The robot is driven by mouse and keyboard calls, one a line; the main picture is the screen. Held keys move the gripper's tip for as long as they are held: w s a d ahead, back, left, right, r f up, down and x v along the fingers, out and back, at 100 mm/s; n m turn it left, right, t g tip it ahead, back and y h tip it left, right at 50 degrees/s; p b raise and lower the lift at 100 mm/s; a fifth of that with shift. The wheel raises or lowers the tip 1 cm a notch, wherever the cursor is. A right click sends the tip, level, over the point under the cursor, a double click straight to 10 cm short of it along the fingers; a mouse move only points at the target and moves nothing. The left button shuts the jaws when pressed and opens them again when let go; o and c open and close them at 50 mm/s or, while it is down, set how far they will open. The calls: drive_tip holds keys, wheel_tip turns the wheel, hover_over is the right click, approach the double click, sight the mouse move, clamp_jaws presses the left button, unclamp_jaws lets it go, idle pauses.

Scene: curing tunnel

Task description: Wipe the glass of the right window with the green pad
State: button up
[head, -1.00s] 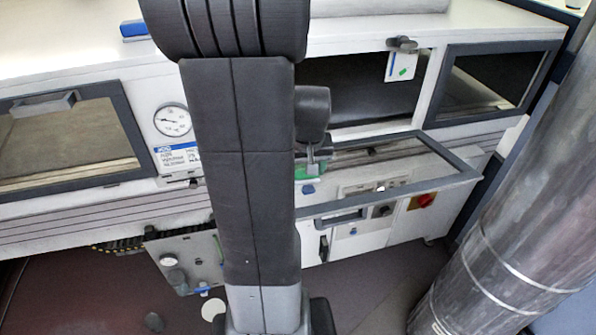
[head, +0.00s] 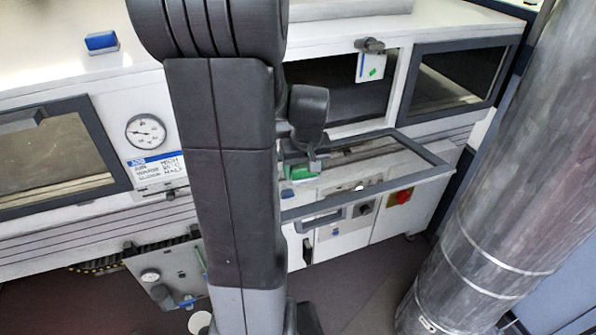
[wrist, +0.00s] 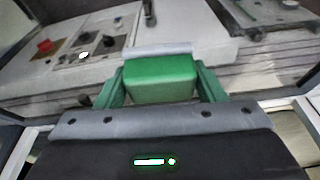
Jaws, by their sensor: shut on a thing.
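The green pad (head: 301,172) is a small green block. In the wrist view the pad (wrist: 160,78) sits between the green fingers of my gripper (wrist: 158,84), with a pale grey layer along its far edge. My gripper (head: 305,160) is shut on it, partly hidden behind my arm in the head view. The right window (head: 462,78) is a dark-framed pane at the upper right of the white machine, closed. My gripper is to its left and lower, apart from it, near the open dark frame (head: 432,177) that sticks out below the middle opening.
The middle opening (head: 345,88) is dark, with a white tag (head: 370,67) hanging at its top. A large metal pipe (head: 500,200) stands on the right. The left window (head: 45,160), a gauge (head: 146,131) and a blue block (head: 102,42) are left of my arm.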

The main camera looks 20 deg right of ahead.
sight(339, 171)
drive_tip(key=shift+w+d, duration=0.2)
drive_tip(key=shift+d, duration=0.65)
drive_tip(key=shift+w+d, duration=0.2)
drive_tip(key=shift+d, duration=2.1)
drive_tip(key=shift+w+d, duration=0.1)
drive_tip(key=shift+d, duration=1.6)
drive_tip(key=shift+s, duration=1.05)
drive_tip(key=shift+s+a+r+b, duration=0.15)
drive_tip(key=shift+a+b, duration=0.05)
drive_tip(key=shift+a, duration=1.55)
drive_tip(key=shift+s+a+r+b, duration=0.1)
drive_tip(key=shift+s+a+b, duration=0.05)
drive_tip(key=shift+a, duration=1.55)
drive_tip(key=shift+s+a+f, duration=0.1)
drive_tip(key=shift+s+a, duration=0.05)
drive_tip(key=shift+a, duration=1.55)
drive_tip(key=shift+s+a+f, duration=0.1)
drive_tip(key=shift+s+a, duration=0.05)
drive_tip(key=shift+a, duration=1.55)
drive_tip(key=shift+s+a, duration=0.15)
drive_tip(key=shift+a, duration=1.55)
drive_tip(key=shift+s+a, duration=0.15)
drive_tip(key=shift+a, duration=1.55)
drive_tip(key=shift+r, duration=0.15)
